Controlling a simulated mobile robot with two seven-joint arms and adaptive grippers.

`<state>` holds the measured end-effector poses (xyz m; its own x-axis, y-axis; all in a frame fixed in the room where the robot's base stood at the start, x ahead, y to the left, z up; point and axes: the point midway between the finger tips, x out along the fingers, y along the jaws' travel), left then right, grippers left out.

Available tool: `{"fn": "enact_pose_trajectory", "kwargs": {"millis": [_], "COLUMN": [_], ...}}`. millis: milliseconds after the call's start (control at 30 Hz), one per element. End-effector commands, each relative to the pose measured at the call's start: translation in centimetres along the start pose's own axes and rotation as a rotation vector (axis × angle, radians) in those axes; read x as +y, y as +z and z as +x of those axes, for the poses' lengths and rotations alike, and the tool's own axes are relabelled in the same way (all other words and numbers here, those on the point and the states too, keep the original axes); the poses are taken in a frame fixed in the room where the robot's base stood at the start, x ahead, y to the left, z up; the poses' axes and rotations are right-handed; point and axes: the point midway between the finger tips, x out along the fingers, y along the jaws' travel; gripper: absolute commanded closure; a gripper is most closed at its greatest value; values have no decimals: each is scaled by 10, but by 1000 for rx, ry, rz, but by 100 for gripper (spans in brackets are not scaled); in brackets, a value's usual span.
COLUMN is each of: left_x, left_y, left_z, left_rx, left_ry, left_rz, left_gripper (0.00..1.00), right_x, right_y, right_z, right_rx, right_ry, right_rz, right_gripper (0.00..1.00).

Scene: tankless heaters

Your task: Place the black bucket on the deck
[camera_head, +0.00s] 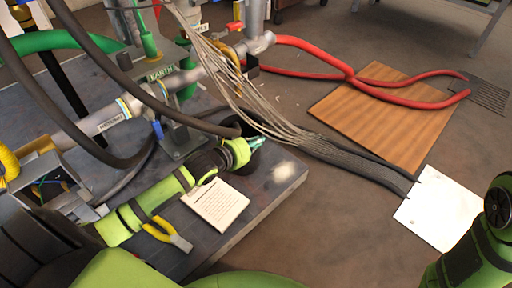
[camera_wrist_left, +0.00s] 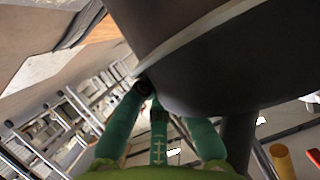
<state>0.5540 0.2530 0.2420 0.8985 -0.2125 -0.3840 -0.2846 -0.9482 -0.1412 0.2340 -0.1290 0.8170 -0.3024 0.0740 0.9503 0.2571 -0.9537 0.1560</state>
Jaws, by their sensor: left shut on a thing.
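The black bucket (camera_wrist_left: 220,60) fills the upper part of the left wrist view, with a pale rim line and a dark curved wall. My left gripper (camera_wrist_left: 155,90) has its green fingers up against the rim and is shut on it. In the head view the gripper (camera_head: 257,143) is over the right part of the grey deck (camera_head: 262,198). Only a dark part of the bucket (camera_head: 244,128) shows there, behind the gripper and cables. I cannot tell whether the bucket touches the deck. My right gripper is out of view.
A paper sheet (camera_head: 216,204) and yellow-handled pliers (camera_head: 166,233) lie on the deck's near side. Pipes (camera_head: 95,126) and thick dark hoses crowd its left side. Grey cables run right, past a wooden board (camera_head: 385,112) and red hoses (camera_head: 310,45), to a white sheet (camera_head: 440,208).

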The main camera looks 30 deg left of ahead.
Motion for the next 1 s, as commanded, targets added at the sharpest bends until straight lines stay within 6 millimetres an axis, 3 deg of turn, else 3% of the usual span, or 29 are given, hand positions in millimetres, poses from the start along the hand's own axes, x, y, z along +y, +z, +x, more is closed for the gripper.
{"fn": "enact_pose_trajectory", "kwargs": {"millis": [367, 400, 433, 800, 1000], "left_x": [0, 0, 0, 0, 0], "left_y": [2, 2, 2, 0, -3], "left_z": [1, 1, 1, 0, -25], "left_rx": [4, 2, 2, 2, -2], "left_ry": [-1, 0, 0, 0, 1], "left_rz": [1, 0, 0, 1, 1], "left_gripper": [100, 76, 68, 68, 68], "right_x": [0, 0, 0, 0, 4], "right_y": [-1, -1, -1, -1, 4], "right_z": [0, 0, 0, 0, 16], "right_rx": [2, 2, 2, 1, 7], "right_ry": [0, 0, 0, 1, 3], "right_rz": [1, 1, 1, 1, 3], "right_gripper": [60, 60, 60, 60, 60]}}
